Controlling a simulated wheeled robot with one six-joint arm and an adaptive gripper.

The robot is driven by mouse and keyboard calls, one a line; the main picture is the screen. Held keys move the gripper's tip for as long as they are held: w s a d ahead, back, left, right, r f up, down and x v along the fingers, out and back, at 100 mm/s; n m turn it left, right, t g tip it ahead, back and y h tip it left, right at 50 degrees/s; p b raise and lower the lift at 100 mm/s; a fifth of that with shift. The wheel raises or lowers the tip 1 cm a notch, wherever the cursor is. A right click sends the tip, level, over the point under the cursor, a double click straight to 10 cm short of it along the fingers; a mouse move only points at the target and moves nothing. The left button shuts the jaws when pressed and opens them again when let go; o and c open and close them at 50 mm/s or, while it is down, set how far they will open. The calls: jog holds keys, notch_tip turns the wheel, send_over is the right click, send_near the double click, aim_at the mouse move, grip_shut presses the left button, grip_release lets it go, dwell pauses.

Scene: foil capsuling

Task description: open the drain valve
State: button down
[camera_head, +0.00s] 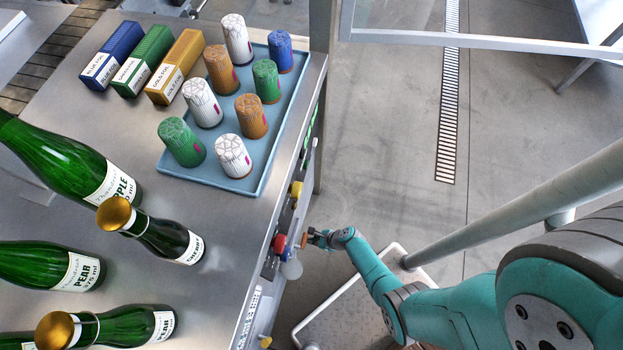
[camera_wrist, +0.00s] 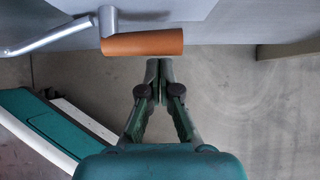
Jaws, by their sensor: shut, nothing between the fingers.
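An orange-brown cylindrical grip (camera_wrist: 142,43) on a grey metal lever (camera_wrist: 55,38) lies across the top of the wrist view, beside the table's side. It may be the drain valve's handle; I cannot be sure. My gripper (camera_wrist: 159,64) is shut and empty, its fingertips just below the grip in the picture, and I cannot tell if they touch it. In the head view my gripper (camera_head: 313,237) is beside the table's right side, next to a small orange-brown part (camera_head: 304,240). A red knob (camera_head: 280,244) and a grey round knob (camera_head: 291,269) sit close by.
A yellow knob (camera_head: 296,188) is further along the table side. On the table (camera_head: 225,235) are a blue tray (camera_head: 236,184) of foil capsules, several green bottles (camera_head: 155,232) and three boxes (camera_head: 145,60). A floor drain grating (camera_head: 447,120) runs across clear floor to the right.

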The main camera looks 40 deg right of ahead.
jog(key=shift+w+a+r, duration=0.2)
jog(key=shift+w+r, duration=0.05)
jog(key=shift+r, duration=0.25)
